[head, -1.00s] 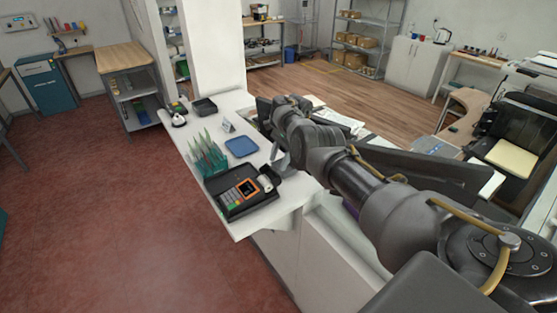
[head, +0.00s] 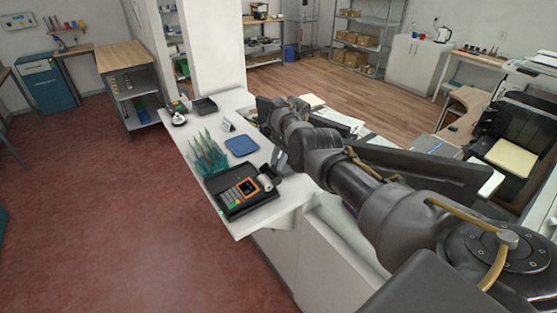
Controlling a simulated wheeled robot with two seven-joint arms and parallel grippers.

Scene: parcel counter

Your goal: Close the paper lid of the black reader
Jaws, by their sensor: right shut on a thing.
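The black reader (head: 236,202) lies near the front end of the white counter, with an orange-framed screen (head: 248,187) and a keypad. A white paper roll (head: 265,183) shows at its right end, so the paper compartment is open. The dark paper lid (head: 275,175) stands raised beside the roll, partly hidden by my gripper. My right gripper (head: 279,161) is over that end of the reader, shut on what looks like the lid; the fingertips are small and hard to make out. My left gripper is out of view.
A teal holder with pointed green pieces (head: 207,158) stands just behind the reader. A blue tray (head: 242,146), a small white card stand (head: 228,126) and a black tray (head: 204,106) lie farther back. The counter's front corner is clear.

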